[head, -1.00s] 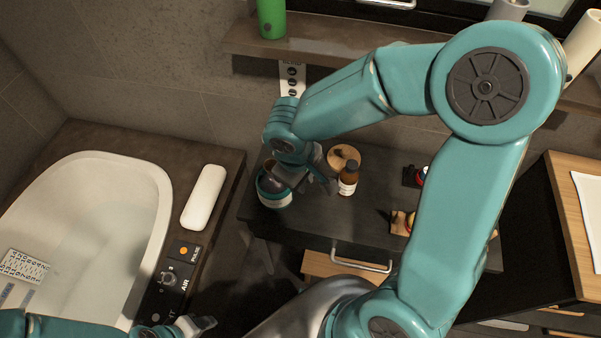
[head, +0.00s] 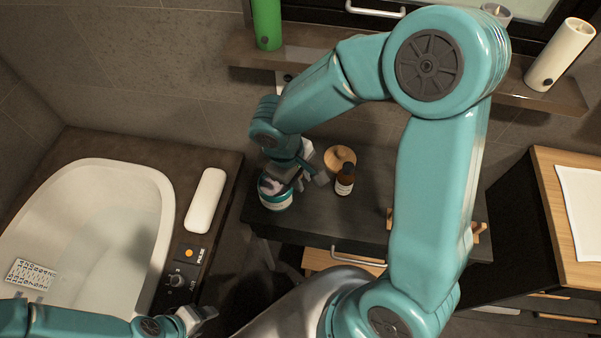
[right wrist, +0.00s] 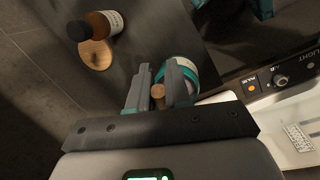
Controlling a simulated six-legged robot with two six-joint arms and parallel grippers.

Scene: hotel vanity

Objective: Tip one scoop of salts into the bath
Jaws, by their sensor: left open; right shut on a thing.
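The salts jar (head: 276,202), white with teal bands, stands at the left end of the dark vanity top. It also shows behind the fingers in the right wrist view (right wrist: 190,72). My right gripper (head: 303,178) is at the jar's mouth, shut on a thin tan handle (right wrist: 158,92), apparently the scoop's. The scoop's bowl is hidden, so I cannot tell whether it holds salts. The white bath (head: 166,208) is at the left with water in it. My left gripper (head: 203,316) is open and empty, low in the view near the bath's control panel.
A round wooden lid (head: 340,157) and a brown bottle (head: 345,180) stand close to the right of my right gripper. A white bath pillow (head: 206,200) lies on the ledge between bath and vanity. A control panel (head: 178,279) sits below it. A shelf (head: 320,60) runs above.

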